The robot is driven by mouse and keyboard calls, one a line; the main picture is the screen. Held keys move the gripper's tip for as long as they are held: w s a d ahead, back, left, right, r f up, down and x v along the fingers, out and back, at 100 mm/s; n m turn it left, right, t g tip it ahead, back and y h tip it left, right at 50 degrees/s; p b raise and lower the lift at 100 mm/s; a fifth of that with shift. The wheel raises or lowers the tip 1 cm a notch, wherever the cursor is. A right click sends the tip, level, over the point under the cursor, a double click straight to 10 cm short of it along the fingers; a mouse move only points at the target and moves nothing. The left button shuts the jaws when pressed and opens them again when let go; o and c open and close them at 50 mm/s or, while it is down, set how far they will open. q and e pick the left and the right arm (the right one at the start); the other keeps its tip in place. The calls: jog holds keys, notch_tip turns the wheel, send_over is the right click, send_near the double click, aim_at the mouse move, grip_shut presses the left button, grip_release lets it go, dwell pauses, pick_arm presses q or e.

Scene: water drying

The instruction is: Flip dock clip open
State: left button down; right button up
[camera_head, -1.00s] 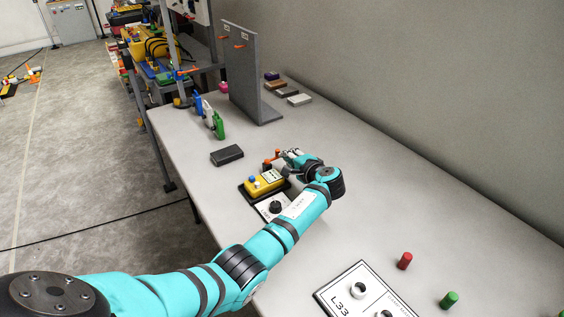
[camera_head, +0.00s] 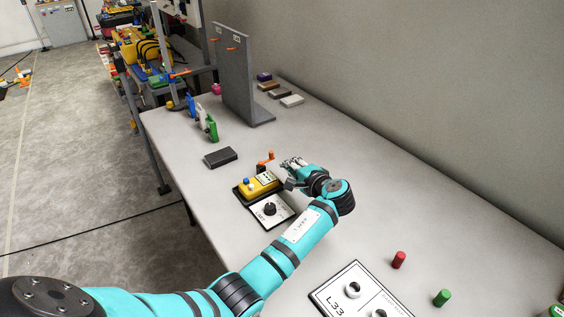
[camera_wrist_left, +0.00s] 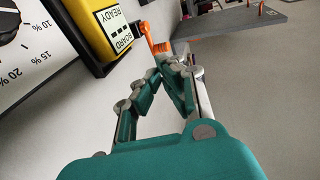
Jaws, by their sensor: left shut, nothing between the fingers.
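The yellow handheld device (camera_head: 258,184) sits in its dark dock on the table, with a blue button on top. Its label reads "BOARD READY" in the left wrist view (camera_wrist_left: 113,28). The orange dock clip (camera_head: 265,158) stands up at the dock's far end. It also shows in the left wrist view (camera_wrist_left: 154,38), just beyond the device's edge. My left gripper (camera_head: 291,162) is just right of the clip, apart from it in the head view. In the wrist view its fingers (camera_wrist_left: 168,62) come together, shut and empty, near the clip. My right gripper is not in view.
A dial plate (camera_head: 270,209) lies in front of the dock and a black box (camera_head: 221,157) behind it. A grey upright panel (camera_head: 238,75) stands farther back. Red (camera_head: 399,260) and green (camera_head: 442,298) cylinders are front right. The table right of my gripper is clear.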

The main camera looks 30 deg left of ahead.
pick_arm(q)
jog(key=shift+v, duration=2.35)
